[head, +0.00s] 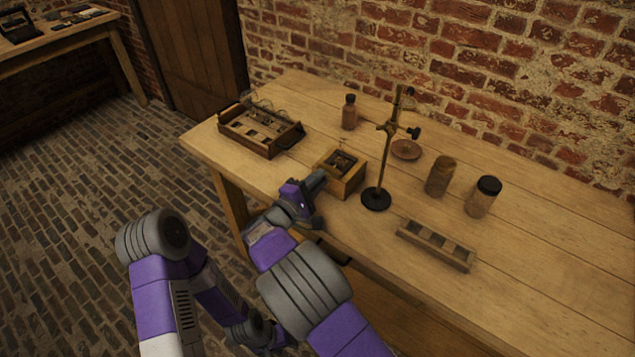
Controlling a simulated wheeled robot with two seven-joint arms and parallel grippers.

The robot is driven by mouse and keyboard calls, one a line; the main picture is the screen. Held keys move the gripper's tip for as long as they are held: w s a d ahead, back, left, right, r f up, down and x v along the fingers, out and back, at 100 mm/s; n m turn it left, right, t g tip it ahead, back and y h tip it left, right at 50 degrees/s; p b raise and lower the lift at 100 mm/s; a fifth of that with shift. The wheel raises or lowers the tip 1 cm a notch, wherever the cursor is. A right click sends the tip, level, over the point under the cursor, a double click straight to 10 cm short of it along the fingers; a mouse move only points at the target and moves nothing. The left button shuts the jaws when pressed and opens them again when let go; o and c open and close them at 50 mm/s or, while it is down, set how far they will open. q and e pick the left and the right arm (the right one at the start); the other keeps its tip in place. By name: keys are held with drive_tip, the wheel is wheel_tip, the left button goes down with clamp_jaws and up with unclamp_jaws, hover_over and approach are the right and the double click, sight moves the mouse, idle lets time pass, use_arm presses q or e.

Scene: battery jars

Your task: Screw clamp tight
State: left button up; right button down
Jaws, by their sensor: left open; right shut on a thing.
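A metal stand (382,170) with a round black base rises upright from the workbench. A brass-coloured clamp (389,128) sits on its rod, with a dark screw knob (414,133) out to the right. My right gripper (318,181) is low at the bench's front edge, against the left side of a small wooden box (350,183), apart from the clamp. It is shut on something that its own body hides. My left gripper (262,336) is low, below the bench top and partly covered by my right arm. It is open and well away from the stand.
A wooden tray of parts (262,146), a brown bottle (349,112), a copper dish (405,149), a brown jar (441,177), a black-lidded jar (483,198) and a slotted wooden rack (435,246) stand on the workbench (560,255). The bench's right part is clear. A brick wall is behind.

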drive_tip(key=m, duration=0.5)
drive_tip(key=shift+r+m, duration=0.3)
drive_tip(key=m, duration=0.6)
drive_tip(key=shift+d+r, duration=0.15)
drive_tip(key=m, duration=0.6)
drive_tip(key=shift+d+m, duration=0.1)
drive_tip(key=shift+m, duration=0.2)
drive_tip(key=m, duration=0.5)
drive_tip(key=shift+s+d+m, duration=0.1)
drive_tip(key=shift+s+m, duration=0.05)
drive_tip(key=shift+m, duration=0.25)
drive_tip(key=c, duration=1.3)
unclamp_jaws()
drive_tip(key=shift+o, duration=0.2)
